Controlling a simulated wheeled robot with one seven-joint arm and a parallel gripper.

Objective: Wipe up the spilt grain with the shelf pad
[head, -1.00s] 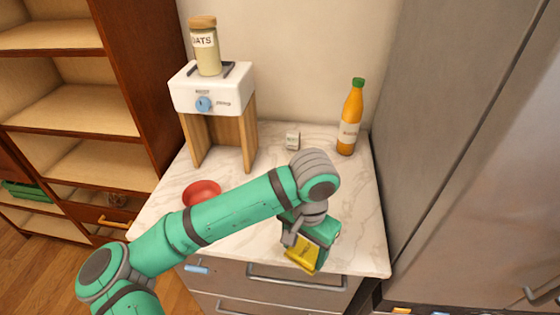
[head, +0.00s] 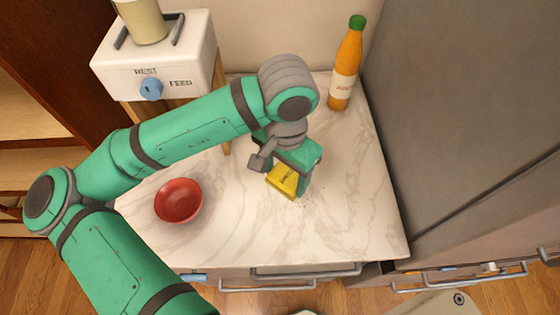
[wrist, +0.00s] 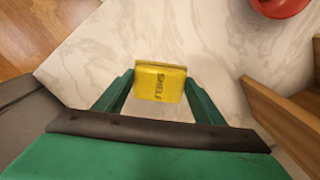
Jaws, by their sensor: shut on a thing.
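The yellow shelf pad (head: 283,180), with dark lettering, is held in my gripper (head: 290,172) over the marble counter. In the wrist view the pad (wrist: 160,82) sits between the two green fingers of my gripper (wrist: 158,92). I cannot tell whether the pad touches the counter. Small dark specks of spilt grain (head: 313,193) lie on the counter just right of the pad in the head view. The pad and gripper may hide more grain.
A red bowl (head: 179,201) stands on the counter (head: 345,225) to the left. A white feeder on wooden legs (head: 155,60) with a jar (head: 145,20) is at the back left. An orange bottle (head: 346,65) stands at the back right. The counter's front right is clear.

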